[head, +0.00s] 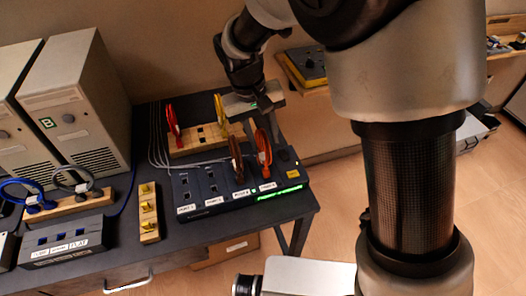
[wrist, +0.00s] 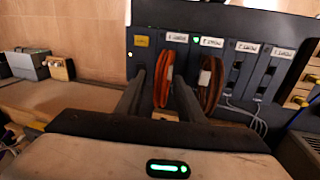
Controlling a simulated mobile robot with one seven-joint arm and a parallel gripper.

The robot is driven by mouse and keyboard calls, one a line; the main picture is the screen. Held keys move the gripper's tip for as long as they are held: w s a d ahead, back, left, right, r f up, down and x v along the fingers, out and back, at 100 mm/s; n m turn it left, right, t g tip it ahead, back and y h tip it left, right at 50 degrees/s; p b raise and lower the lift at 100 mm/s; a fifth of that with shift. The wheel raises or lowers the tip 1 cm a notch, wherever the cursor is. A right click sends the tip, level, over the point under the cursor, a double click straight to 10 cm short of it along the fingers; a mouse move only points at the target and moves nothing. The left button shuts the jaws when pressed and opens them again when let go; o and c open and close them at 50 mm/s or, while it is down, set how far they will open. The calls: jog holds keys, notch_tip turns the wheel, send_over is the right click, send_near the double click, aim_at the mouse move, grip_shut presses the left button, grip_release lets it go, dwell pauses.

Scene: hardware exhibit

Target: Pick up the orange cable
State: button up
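The orange cable (head: 264,155) is a coiled loop standing upright at the right-hand port of the dark switch box (head: 222,204) in the head view. In the wrist view the orange cable (wrist: 162,84) stands between my gripper's two dark fingers. My gripper (wrist: 159,80) is open, with a finger on each side of the cable and visible gaps. In the head view my gripper (head: 267,121) is over the box, its fingertips partly hidden by the cable loop. The lower end of the cable is partly hidden in the wrist view.
A brown cable loop (head: 236,160) stands just left of the orange one, close to my finger (wrist: 208,84). A wooden rack with red (head: 173,121) and yellow (head: 219,109) cables is behind. Grey computer towers (head: 75,105) stand at left. Thin grey wires run behind the box.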

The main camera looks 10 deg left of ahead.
grip_shut()
jog(key=shift+r, duration=0.1)
